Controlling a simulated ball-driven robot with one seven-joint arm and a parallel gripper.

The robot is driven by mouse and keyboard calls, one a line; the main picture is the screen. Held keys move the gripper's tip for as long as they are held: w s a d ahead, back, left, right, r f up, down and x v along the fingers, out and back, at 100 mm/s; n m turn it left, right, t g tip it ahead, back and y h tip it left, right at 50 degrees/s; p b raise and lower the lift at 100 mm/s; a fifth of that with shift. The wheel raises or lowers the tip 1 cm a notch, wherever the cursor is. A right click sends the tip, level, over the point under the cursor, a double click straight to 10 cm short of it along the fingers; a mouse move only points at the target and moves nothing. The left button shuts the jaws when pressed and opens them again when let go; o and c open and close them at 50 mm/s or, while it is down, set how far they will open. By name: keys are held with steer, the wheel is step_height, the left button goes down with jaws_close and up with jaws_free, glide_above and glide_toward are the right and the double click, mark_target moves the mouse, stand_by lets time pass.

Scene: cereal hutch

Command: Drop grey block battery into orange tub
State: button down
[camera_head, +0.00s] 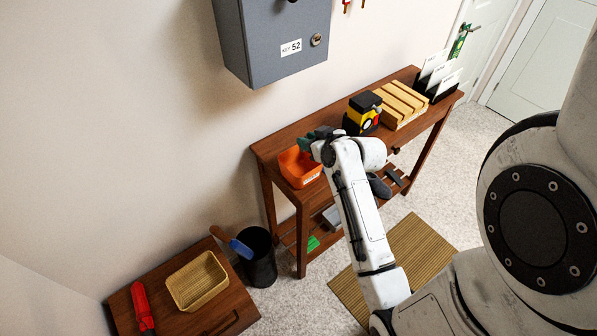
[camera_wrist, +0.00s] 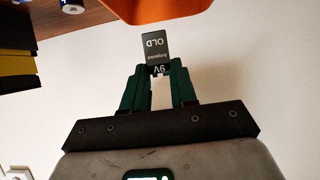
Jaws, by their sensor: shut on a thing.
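The orange tub (camera_head: 297,171) stands at the left end of the wooden console table in the head view. My gripper (camera_head: 316,137) is at the tub's back edge in that picture, and the battery cannot be made out there. The tub's orange wall (camera_wrist: 155,10) crosses the top of the wrist view, just beyond the battery.
A yellow and black device (camera_head: 363,113) and a slatted wooden block (camera_head: 400,104) stand right of the tub. A cylindrical battery (camera_wrist: 72,6) lies on the wooden top. A grey key cabinet (camera_head: 275,40) hangs on the wall above. A black bin (camera_head: 259,258) stands on the floor.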

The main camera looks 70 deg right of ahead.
step_height(320, 180, down, 4)
steer(key=b, duration=0.2)
steer(key=shift+r+b, duration=0.1)
steer(key=shift+b, duration=0.2)
steer(key=c, duration=0.8)
jaws_free()
steer(key=b+v, duration=0.1)
steer(key=v, duration=1)
